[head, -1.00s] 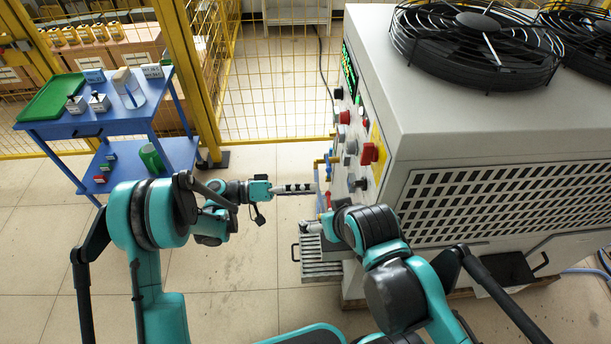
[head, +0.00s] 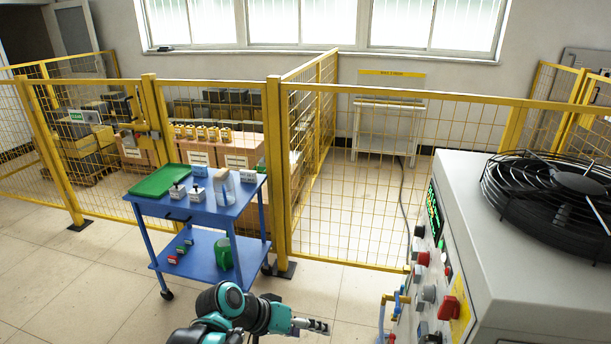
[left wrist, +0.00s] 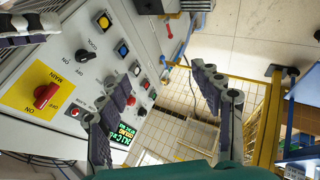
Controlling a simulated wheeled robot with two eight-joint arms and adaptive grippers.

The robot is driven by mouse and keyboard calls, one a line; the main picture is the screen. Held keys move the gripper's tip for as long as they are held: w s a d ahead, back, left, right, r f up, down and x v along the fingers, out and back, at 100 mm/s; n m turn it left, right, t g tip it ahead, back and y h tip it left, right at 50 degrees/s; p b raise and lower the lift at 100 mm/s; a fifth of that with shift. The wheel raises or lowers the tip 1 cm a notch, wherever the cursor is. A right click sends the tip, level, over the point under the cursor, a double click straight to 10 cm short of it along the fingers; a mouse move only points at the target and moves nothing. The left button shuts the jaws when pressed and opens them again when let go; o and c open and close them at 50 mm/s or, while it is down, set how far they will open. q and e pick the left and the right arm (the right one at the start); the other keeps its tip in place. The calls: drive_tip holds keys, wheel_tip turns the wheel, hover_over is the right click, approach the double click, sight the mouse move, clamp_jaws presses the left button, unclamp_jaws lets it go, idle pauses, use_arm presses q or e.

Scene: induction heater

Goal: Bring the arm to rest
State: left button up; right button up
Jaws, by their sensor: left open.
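My left arm comes in at the bottom of the head view, and its gripper (head: 311,326) points right, towards the heater's control panel (head: 428,290). In the left wrist view the two fingers of this gripper (left wrist: 165,112) stand wide apart with nothing between them. The panel (left wrist: 88,62) fills the left of that view, with a red main switch (left wrist: 45,95), buttons, knobs and a lit green display (left wrist: 122,134). I cannot tell whether a finger touches the panel. My right gripper is not in the head view. A gripper finger at the top left edge of the wrist view may be its own.
A blue cart (head: 197,217) with a green tray (head: 160,181) and small containers stands left of centre. A yellow mesh fence (head: 345,185) runs behind it. The heater cabinet (head: 520,250) with a black fan (head: 560,190) fills the right. Floor between cart and heater is clear.

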use_arm(q)
drive_tip(key=s+a+n+t+y, duration=0.1)
drive_tip(key=s+a+y, duration=0.2)
drive_tip(key=a, duration=0.6)
drive_tip(key=s+a+n+t+y, duration=0.1)
drive_tip(key=s+a+t+y, duration=0.1)
drive_tip(key=s+a+y, duration=0.2)
drive_tip(key=s+a, duration=0.3)
drive_tip(key=a, duration=0.2)
drive_tip(key=shift+y, duration=0.3)
drive_tip(key=shift+f+t, duration=0.1)
drive_tip(key=shift+t, duration=0.2)
